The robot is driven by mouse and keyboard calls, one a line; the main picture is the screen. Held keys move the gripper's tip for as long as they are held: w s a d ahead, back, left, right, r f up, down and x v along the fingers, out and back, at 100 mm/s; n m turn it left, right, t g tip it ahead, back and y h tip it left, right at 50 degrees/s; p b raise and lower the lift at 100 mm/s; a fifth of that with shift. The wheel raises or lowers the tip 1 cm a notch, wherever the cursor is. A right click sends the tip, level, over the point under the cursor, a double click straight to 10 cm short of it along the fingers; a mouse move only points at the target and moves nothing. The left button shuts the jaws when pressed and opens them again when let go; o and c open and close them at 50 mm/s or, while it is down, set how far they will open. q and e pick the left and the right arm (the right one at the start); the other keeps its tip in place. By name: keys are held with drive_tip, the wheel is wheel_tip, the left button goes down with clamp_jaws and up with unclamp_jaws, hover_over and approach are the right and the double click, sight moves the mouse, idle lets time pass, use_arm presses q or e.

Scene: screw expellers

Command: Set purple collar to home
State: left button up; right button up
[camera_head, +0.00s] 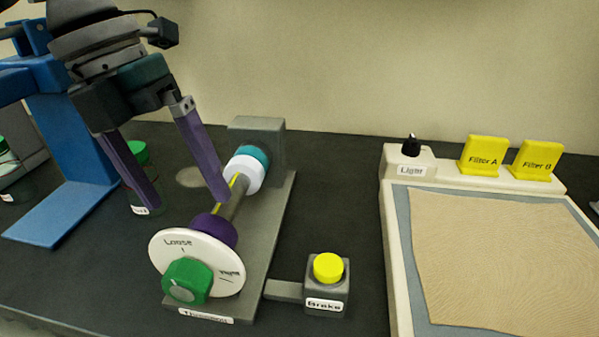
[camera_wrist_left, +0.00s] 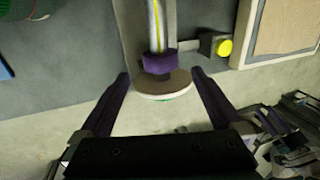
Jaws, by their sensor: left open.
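The purple collar (camera_head: 215,229) sits on a shaft (camera_head: 234,202) marked with a yellow line, just behind a white dial disc (camera_head: 172,247) with a green knob (camera_head: 187,281). The disc reads "Loose" and a second, partly legible word. Farther up the shaft is a white and teal ring (camera_head: 245,170). My left gripper (camera_head: 188,206) is open, with purple fingers pointing down, one by the shaft and one left of it. In the left wrist view the collar (camera_wrist_left: 160,62) lies ahead between the open fingers, the disc nearer. Nothing is between the fingertips visibly gripped.
A grey block (camera_head: 257,143) holds the shaft's far end. A yellow button (camera_head: 328,267) labelled "Brake" stands right of the base. A light panel (camera_head: 393,250) with yellow filters (camera_head: 484,155) is farther right. A blue stand (camera_head: 70,150) and green-lidded jars are at left.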

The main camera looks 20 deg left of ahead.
sight(199, 222)
use_arm(q)
drive_tip(key=x, duration=0.8)
drive_tip(key=shift+s, duration=0.1)
clamp_jaws()
idle(0.5)
